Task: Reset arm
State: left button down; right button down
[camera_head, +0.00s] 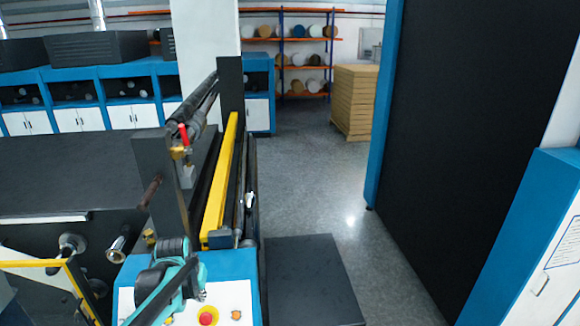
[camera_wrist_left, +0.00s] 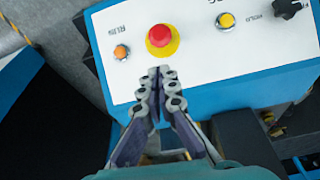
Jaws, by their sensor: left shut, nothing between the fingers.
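My left gripper (camera_wrist_left: 161,75) is shut and empty in the left wrist view. Its fingertips are just below the red stop button (camera_wrist_left: 159,37) of the white control panel (camera_wrist_left: 215,65); I cannot tell whether they touch the panel. In the head view my teal left arm comes in at the bottom left, over the blue and white machine end, with the red button (camera_head: 207,317) close by. The left fingertips are small and hard to make out there. My right gripper is not in view.
An orange button (camera_wrist_left: 121,52), a yellow button (camera_wrist_left: 226,20) and a black knob (camera_wrist_left: 288,8) are on the panel. A yellow bar (camera_head: 221,180) runs along the machine. A dark platform (camera_head: 308,280) lies to its right. Grey floor (camera_head: 310,170) is clear beyond, beside a tall black cabinet (camera_head: 470,130).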

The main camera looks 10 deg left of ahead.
pick_arm(q)
jog(key=s+d+f+t+b, duration=0.1)
jog(key=s+d+f+b, duration=0.3)
jog(key=f+b, duration=0.6)
jog(key=s+d+f+m+t+b, duration=0.1)
jog(key=s+d+f+b, duration=0.4)
jog(key=s+f+b, duration=0.3)
jog(key=s+d+f+t+b, duration=0.1)
jog(key=s+d+f+b, duration=0.3)
jog(key=f+b, duration=0.7)
jog(key=s+b, duration=0.2)
jog(key=b, duration=0.1)
jog(key=shift+d+f+m+t+h+b, duration=0.3)
jog(key=shift+d+m+t+b, duration=0.05)
jog(key=shift+d+m+t, duration=0.05)
jog(key=shift+a, duration=0.1)
